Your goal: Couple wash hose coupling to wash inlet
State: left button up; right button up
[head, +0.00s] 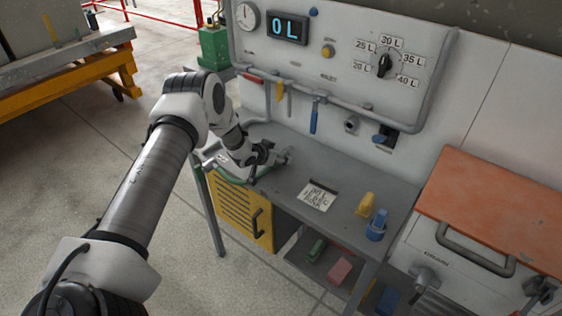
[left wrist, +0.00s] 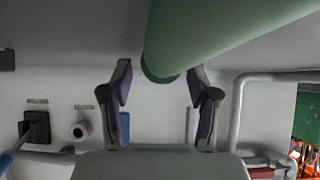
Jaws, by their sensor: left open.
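My left gripper (head: 268,155) is low over the left end of the grey bench. In the left wrist view its fingers (left wrist: 161,88) are apart. A thick green hose-like cylinder (left wrist: 205,35) comes in from the upper right there, its darker end between the fingertips in the picture; I cannot tell whether they touch. In the head view a green hose (head: 208,158) shows partly behind my wrist, and a small grey fitting beside the gripper cannot be told clearly. A round grey fitting on the panel, likely the wash inlet (head: 351,124), also shows in the left wrist view (left wrist: 80,130).
A black and blue socket (head: 385,135) is right of the round fitting. Tools, including a blue-handled one (head: 314,116), hang from the pipe rail. A paper note (head: 316,196), a yellow block (head: 366,205) and a blue item (head: 377,225) are on the bench. An orange-topped cabinet (head: 500,200) stands right.

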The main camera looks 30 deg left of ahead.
pick_arm(q)
jog(key=shift+s+r, duration=0.1)
jog(key=shift+w+f, duration=0.2)
grip_shut()
jog(key=shift+r+p, duration=1.9)
jog(key=shift+r, duration=1.25)
jog(key=shift+f, duration=0.1)
